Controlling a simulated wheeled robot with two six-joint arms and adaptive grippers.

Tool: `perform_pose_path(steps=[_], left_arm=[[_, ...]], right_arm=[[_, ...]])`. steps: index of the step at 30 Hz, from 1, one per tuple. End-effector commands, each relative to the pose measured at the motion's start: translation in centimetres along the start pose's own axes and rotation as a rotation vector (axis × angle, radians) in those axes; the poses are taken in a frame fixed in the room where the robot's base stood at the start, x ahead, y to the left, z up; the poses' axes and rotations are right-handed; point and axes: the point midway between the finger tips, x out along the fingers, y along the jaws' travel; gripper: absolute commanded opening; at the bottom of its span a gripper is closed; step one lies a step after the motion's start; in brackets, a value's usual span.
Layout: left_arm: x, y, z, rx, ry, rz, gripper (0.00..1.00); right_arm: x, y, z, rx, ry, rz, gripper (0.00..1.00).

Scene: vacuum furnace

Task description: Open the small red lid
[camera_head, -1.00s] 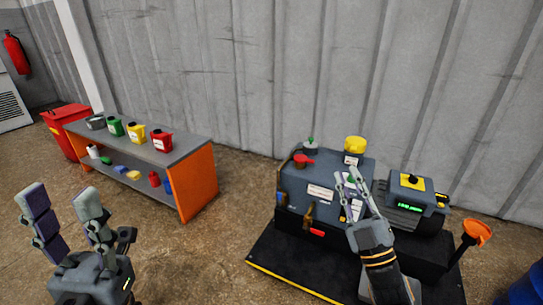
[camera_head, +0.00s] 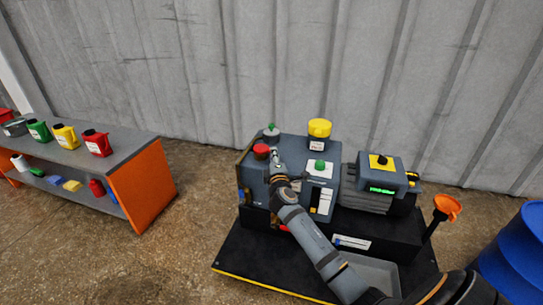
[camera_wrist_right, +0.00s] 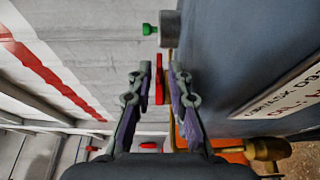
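The small red lid (camera_head: 261,151) sits on the left end of the grey machine (camera_head: 300,147). My right gripper (camera_head: 275,154) is just right of the lid in the head view. In the right wrist view, a narrow red part (camera_wrist_right: 159,80), which looks like the lid edge-on, lies between the fingertips of my right gripper (camera_wrist_right: 160,72). The fingers stand apart with slim gaps beside it, so no grip shows. My left gripper is out of view.
A green-knobbed cap (camera_head: 271,132) and a yellow cap (camera_head: 319,129) stand behind on the machine. A unit with a green display (camera_head: 382,175) and an orange funnel (camera_head: 447,207) are to the right. A shelf (camera_head: 140,185) with coloured jugs stands left.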

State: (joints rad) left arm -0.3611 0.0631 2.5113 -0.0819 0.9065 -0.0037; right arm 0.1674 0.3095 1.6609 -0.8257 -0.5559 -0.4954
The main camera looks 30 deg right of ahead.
Motion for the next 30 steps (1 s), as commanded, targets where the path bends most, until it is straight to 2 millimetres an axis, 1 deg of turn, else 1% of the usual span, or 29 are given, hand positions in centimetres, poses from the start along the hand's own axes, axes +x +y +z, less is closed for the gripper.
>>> perform_pose_path(steps=[1,3,6,8,16,20,30], left_arm=[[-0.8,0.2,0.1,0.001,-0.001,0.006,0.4],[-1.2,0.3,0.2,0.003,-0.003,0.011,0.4],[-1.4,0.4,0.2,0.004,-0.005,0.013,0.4],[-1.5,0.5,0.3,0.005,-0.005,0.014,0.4],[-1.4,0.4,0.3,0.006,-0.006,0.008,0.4],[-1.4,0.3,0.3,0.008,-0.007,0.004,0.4],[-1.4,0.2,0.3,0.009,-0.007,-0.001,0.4]], right_arm=[[1.0,-0.2,0.0,0.0,-0.001,0.003,0.18],[2.0,-0.2,0.0,0.0,-0.001,0.001,0.18],[2.9,-0.1,0.0,0.001,-0.001,0.001,0.18],[3.2,-0.1,0.0,0.001,0.0,0.001,0.18],[3.4,0.1,0.0,0.001,0.001,0.0,0.18],[3.4,0.0,0.0,0.001,0.001,0.0,0.01],[3.4,0.0,0.0,0.001,0.001,0.0,0.0]])
